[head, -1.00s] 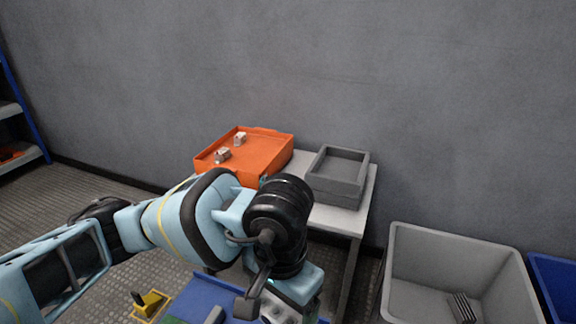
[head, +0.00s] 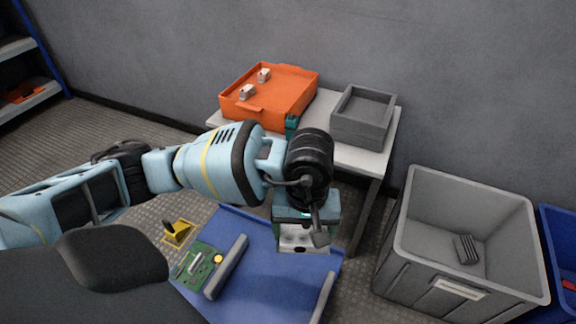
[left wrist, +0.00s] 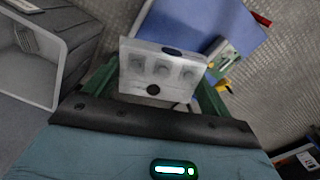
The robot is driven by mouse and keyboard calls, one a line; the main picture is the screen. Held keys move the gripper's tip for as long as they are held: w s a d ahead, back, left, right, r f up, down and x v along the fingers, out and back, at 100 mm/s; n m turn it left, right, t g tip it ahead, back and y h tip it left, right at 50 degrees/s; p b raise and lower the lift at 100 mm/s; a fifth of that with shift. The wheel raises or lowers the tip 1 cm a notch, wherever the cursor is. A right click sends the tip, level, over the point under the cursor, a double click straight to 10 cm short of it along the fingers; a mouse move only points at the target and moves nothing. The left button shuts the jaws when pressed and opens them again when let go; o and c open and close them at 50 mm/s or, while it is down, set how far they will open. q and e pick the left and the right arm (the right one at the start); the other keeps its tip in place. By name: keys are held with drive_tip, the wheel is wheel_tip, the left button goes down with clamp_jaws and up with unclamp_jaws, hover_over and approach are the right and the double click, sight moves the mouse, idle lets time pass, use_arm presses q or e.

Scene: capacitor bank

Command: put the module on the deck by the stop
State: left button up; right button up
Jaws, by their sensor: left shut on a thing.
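The module (head: 291,239) is a pale grey-white block with several round recesses. My left gripper (head: 305,222) is shut on it and holds it over the far part of the blue deck (head: 265,278). In the left wrist view the module (left wrist: 160,70) sits between the two green fingers of my left gripper (left wrist: 155,88). The deck (left wrist: 195,18) lies beyond it there. A grey bar (head: 227,267), perhaps the stop, lies on the deck left of the module. Another grey bar (head: 323,298) is at the deck's right side. Module and deck look apart. My right gripper is out of view.
A green circuit board (head: 195,262) lies left of the grey bar. A yellow piece (head: 178,232) is on the floor side. Behind stands a white table (head: 350,157) with an orange tray (head: 270,97) and a grey box (head: 362,118). A large grey bin (head: 405,262) stands right.

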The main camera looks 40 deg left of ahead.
use_arm(q)
wheel_tip(320, 180, down, 16)
drive_tip(key=w+a+n+b, duration=0.1)
drive_tip(key=n+b, duration=0.1)
drive_tip(key=n, duration=0.6)
drive_tip(key=n+b, duration=0.2)
drive_tip(key=n, duration=0.4)
approach(287, 297)
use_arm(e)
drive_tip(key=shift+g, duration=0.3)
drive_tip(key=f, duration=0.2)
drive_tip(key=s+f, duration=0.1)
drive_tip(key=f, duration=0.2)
use_arm(q)
drive_tip(key=shift+f+b, duration=2.6)
drive_tip(key=shift+f, duration=0.3)
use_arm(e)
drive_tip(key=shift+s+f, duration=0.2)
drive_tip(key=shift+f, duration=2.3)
use_arm(q)
drive_tip(key=shift+f, duration=0.15)
drive_tip(key=o, duration=1.1)
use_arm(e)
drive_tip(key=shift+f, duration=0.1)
